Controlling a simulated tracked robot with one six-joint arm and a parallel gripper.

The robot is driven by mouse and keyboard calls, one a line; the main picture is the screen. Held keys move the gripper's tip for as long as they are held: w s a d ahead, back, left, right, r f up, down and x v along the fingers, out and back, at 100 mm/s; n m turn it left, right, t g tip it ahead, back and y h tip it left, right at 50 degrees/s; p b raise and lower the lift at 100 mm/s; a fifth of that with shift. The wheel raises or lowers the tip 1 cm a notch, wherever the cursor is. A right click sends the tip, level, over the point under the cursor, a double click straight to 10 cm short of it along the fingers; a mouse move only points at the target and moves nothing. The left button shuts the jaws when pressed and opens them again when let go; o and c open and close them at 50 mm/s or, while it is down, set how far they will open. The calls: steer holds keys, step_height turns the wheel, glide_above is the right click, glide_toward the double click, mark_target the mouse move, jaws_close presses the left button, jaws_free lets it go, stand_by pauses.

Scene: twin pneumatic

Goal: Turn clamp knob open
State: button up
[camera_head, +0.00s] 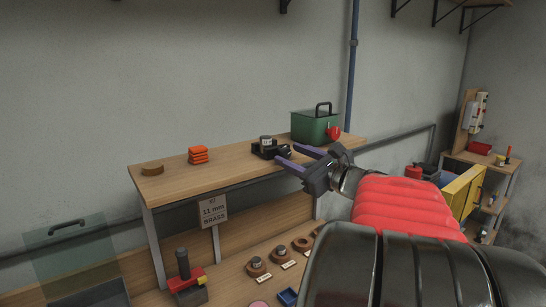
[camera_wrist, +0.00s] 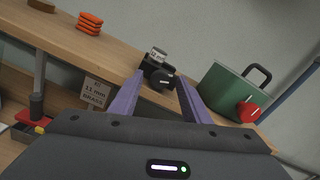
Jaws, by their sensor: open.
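A small black clamp (camera_head: 264,151) stands on the wooden shelf and holds a grey labelled cylinder (camera_head: 266,141). In the wrist view the clamp (camera_wrist: 150,68) shows its dark round knob (camera_wrist: 163,81) facing me, with the cylinder (camera_wrist: 158,53) upright behind it. My gripper (camera_head: 287,156) is open, its two purple fingers reaching toward the clamp from the right. In the wrist view my gripper (camera_wrist: 160,80) has one finger to each side of the knob in the picture. I cannot tell whether the fingertips touch it; nothing appears gripped.
A green box (camera_head: 315,126) with a black handle and a red knob (camera_head: 333,132) stands right of the clamp. Orange stacked pieces (camera_head: 198,155) and a brown piece (camera_head: 152,169) lie to the left. The shelf between is clear.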

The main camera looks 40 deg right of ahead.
steer(key=s+a, duration=0.1)
steer(key=s, duration=1.2)
steer(key=shift+s+a, duration=0.2)
steer(key=shift+a, duration=0.05)
steer(key=shift+w+f, duration=0.1)
steer(key=w+a+f+n+g+y, duration=0.25)
steer(key=a+f+n, duration=0.2)
steer(key=a, duration=0.35)
steer(key=w+a+f+n+g+y, duration=0.25)
steer(key=w+a+f, duration=0.2)
steer(key=a, duration=0.35)
steer(key=w+a+f+n+g+y, duration=0.2)
steer(key=w+a+f+n+g, duration=0.1)
steer(key=a+f+n, duration=0.4)
steer(key=s+a+f+n+g+h, duration=0.1)
steer(key=s+a+f+n, duration=0.1)
steer(key=s+a+n, duration=0.2)
steer(key=s+a+f+n+g+h, duration=0.2)
steer(key=a+n, duration=0.3)
steer(key=n, duration=0.4)
steer(key=s+a+f+n+g+h, duration=0.1)
steer(key=s+a+n+h, duration=0.1)
steer(key=s+a+n, duration=0.2)
steer(key=shift+s+a+f+n, duration=0.2)
steer(key=shift+s+n, duration=0.2)
steer(key=shift+n, duration=0.2)
steer(key=shift+s+a+f+n, duration=0.1)
steer(key=shift+s+f+n, duration=0.1)
steer(key=shift+s+n, duration=0.3)
